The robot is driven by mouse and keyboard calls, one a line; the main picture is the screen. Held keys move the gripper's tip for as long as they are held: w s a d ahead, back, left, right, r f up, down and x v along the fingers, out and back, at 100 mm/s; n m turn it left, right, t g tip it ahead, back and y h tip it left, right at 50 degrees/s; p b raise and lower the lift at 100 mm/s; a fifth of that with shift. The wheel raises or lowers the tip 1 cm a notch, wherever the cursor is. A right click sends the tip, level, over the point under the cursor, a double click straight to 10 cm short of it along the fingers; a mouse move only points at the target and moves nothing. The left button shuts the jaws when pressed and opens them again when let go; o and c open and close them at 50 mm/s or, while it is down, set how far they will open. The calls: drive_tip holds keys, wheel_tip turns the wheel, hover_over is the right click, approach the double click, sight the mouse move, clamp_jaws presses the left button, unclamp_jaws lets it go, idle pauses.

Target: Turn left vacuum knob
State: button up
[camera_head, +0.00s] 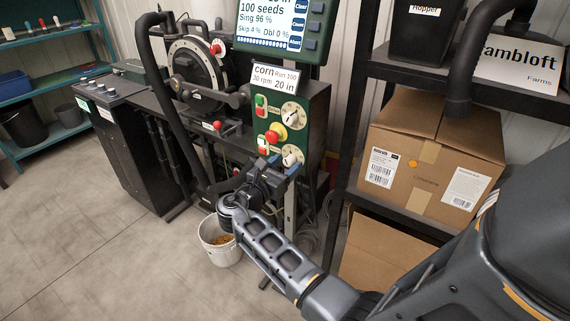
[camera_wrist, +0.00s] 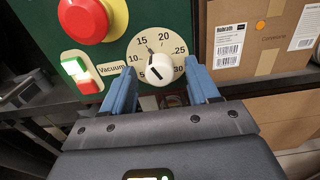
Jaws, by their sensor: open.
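The vacuum knob (camera_wrist: 159,69) is a white knob on a round cream dial marked 5 to 30, with a "Vacuum" label to its left. It also shows low on the green control panel in the head view (camera_head: 290,156). My gripper (camera_wrist: 161,84) is open, with one blue finger on each side of the knob in the wrist view. I cannot tell whether either finger touches the knob. A dark line shows on the knob's face, but its exact setting is hard to read. In the head view my gripper (camera_head: 277,168) is just below and left of the knob.
A red button (camera_wrist: 88,18) on yellow and a green-and-red switch (camera_wrist: 82,72) sit close by. Another dial (camera_head: 292,115) is higher on the panel. A shelf with a cardboard box (camera_head: 432,150) stands at right. A white bucket (camera_head: 222,250) is on the floor below.

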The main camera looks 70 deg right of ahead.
drive_tip(key=shift+d, duration=0.1)
drive_tip(key=c, duration=1)
drive_tip(key=shift+c, duration=0.2)
drive_tip(key=m+b, duration=0.2)
drive_tip(key=m, duration=0.3)
drive_tip(key=shift+f+m+b, duration=0.15)
drive_tip(key=shift+m+b, duration=1.25)
drive_tip(key=shift+m, duration=0.9)
drive_tip(key=o, duration=1)
drive_tip(key=shift+r, duration=0.2)
